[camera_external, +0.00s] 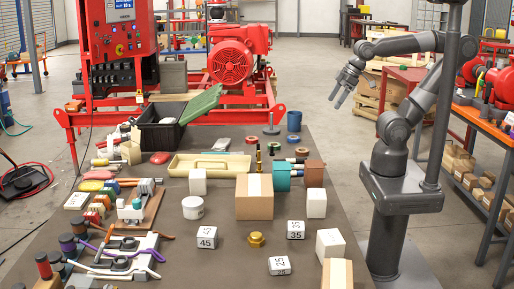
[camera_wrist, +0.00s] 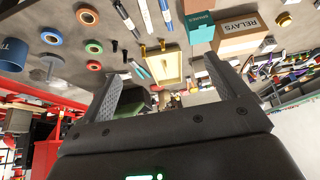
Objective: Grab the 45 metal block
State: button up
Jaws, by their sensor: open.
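The metal block marked 45 (camera_external: 207,237) is a small pale block with black digits, lying on the dark table left of centre near the front. A similar block marked 35 (camera_external: 296,230) lies to its right, and one marked 25 (camera_external: 279,265) lies nearer the front edge. My gripper (camera_external: 345,88) is raised in the air at the upper right, far from the blocks. In the wrist view my gripper (camera_wrist: 172,85) has its two fingers spread with nothing between them. I cannot make out the 45 block in the wrist view.
A brass fitting (camera_external: 256,239) sits between the blocks. White boxes (camera_external: 330,245) stand to the right. Clamps and tools crowd the table's left side. A red pump skid (camera_external: 225,70) stands behind.

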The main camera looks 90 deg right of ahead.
jog(key=w+a+r+n, duration=0.15)
jog(key=w+a, duration=0.25)
jog(key=w, duration=0.4)
jog(key=w+a+r+n, duration=0.1)
jog(key=w+a+r, duration=0.2)
jog(key=w, duration=0.5)
jog(key=n+g+y, duration=0.2)
jog(key=n+y, duration=0.1)
jog(key=n, duration=0.2)
send_over(208, 231)
jog(key=s+d, duration=0.1)
jog(key=d, duration=0.1)
notch_tip(208, 231, down, 26)
jog(key=shift+s+a+r, duration=0.1)
jog(key=shift+s+x, duration=0.2)
jog(key=shift+x, duration=2.95)
jog(key=shift+a, duration=0.1)
